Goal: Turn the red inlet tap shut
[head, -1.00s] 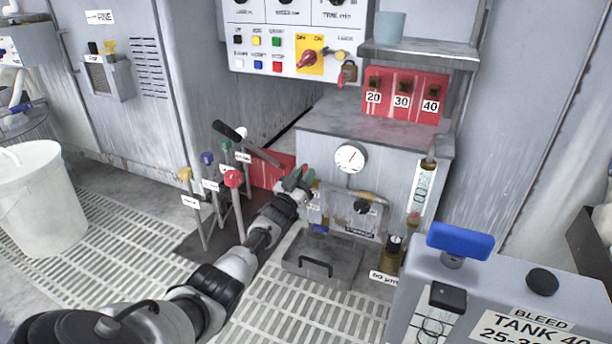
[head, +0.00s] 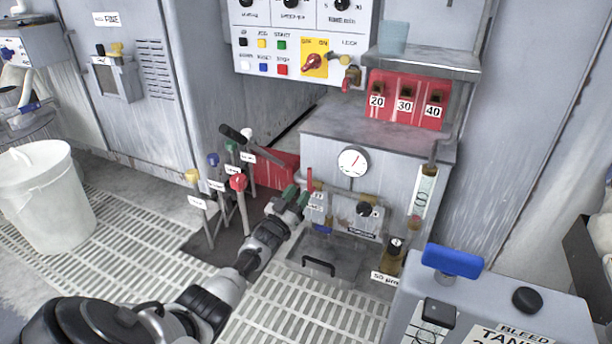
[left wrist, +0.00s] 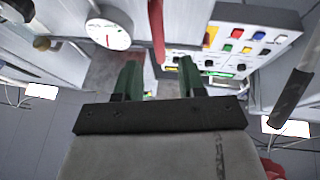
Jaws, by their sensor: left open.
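The red inlet tap, a thin red handle (head: 310,179), stands upright on the front left of the grey cabinet, left of the round gauge. In the left wrist view the red handle (left wrist: 157,30) comes down from the top edge, in line with the gap between the fingers. My left gripper (head: 297,196) has green fingers and is just below and left of the handle. In the left wrist view the gripper (left wrist: 159,66) is open, with its fingers apart. I cannot tell whether it touches the handle. My right gripper is not in view.
Floor levers with yellow (head: 192,175), blue (head: 212,159), green and red (head: 237,182) knobs stand left of my gripper. The pressure gauge (head: 353,161) is to the right. A lidded floor box (head: 330,258) lies below. The blue-handled tank unit (head: 500,300) stands at front right.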

